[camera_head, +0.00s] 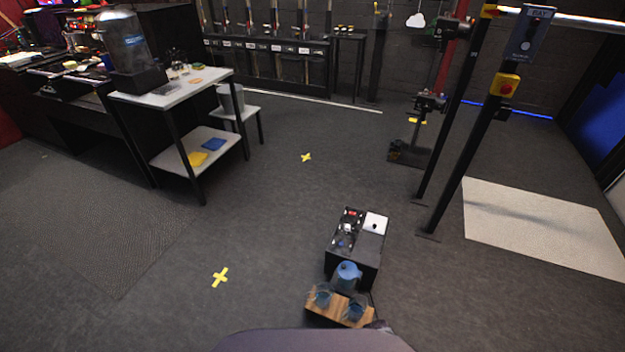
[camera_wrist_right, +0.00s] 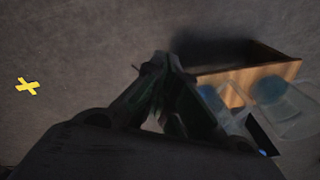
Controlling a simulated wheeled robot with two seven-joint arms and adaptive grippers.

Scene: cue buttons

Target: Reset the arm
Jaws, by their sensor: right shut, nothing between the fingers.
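My right gripper (camera_wrist_right: 165,62) shows in the right wrist view, its dark fingers shut with nothing between them. It is over the grey floor, to the left of a wooden tray (camera_wrist_right: 275,70); the gap between them is hard to judge. In the head view neither gripper can be made out. A black box (camera_head: 352,266) with small buttons or parts and a white panel (camera_head: 375,223) on top stands at the lower middle. In front of it the wooden tray (camera_head: 327,312) carries a blue jug (camera_head: 347,273) and two clear cups (camera_head: 322,296) with blue in them.
A white two-level table (camera_head: 180,95) stands at the upper left. Black posts (camera_head: 470,140) with a yellow-and-red button (camera_head: 506,86) stand at the right. Yellow crosses (camera_head: 220,277) mark the floor, also in the wrist view (camera_wrist_right: 27,86).

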